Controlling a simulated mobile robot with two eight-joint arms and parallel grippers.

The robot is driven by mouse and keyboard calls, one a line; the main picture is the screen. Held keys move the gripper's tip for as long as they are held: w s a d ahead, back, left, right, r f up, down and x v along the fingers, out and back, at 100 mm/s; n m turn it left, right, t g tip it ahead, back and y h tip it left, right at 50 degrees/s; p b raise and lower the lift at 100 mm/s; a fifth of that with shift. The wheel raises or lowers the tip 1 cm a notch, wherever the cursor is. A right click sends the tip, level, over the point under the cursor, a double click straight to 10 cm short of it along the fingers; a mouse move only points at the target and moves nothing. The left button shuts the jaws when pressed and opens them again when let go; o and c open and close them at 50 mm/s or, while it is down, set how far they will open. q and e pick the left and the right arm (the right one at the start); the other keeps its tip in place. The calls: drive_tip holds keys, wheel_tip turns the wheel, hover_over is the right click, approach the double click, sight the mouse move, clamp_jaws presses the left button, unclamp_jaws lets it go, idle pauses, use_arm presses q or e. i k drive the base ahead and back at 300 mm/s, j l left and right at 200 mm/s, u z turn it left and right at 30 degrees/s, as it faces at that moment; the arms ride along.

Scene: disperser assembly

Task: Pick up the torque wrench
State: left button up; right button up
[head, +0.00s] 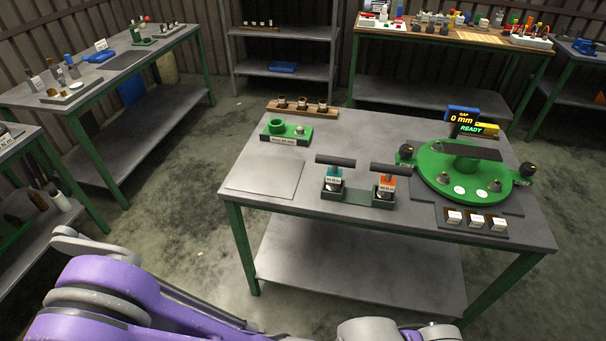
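Two T-handled tools that look like torque wrenches stand upright in a dark holder (361,198) at the front middle of the table. The left one has a teal body (334,172) and a black bar handle. The right one has an orange body (387,181) and a similar black bar. Each has a small white label, too small to read surely. Purple and grey parts of my arms show along the bottom edge, well in front of the table. I see no fingertips of either gripper, and nothing of mine touches the tools.
A green round fixture (465,172) with a display reading READY stands at the right of the table (352,130). Three small labelled blocks (476,220) lie before it. A green block (286,132) and a wooden rack (302,106) stand behind left. A bare plate (265,178) lies at left.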

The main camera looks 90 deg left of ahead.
sight(335, 174)
drive_tip(key=u, duration=2.85)
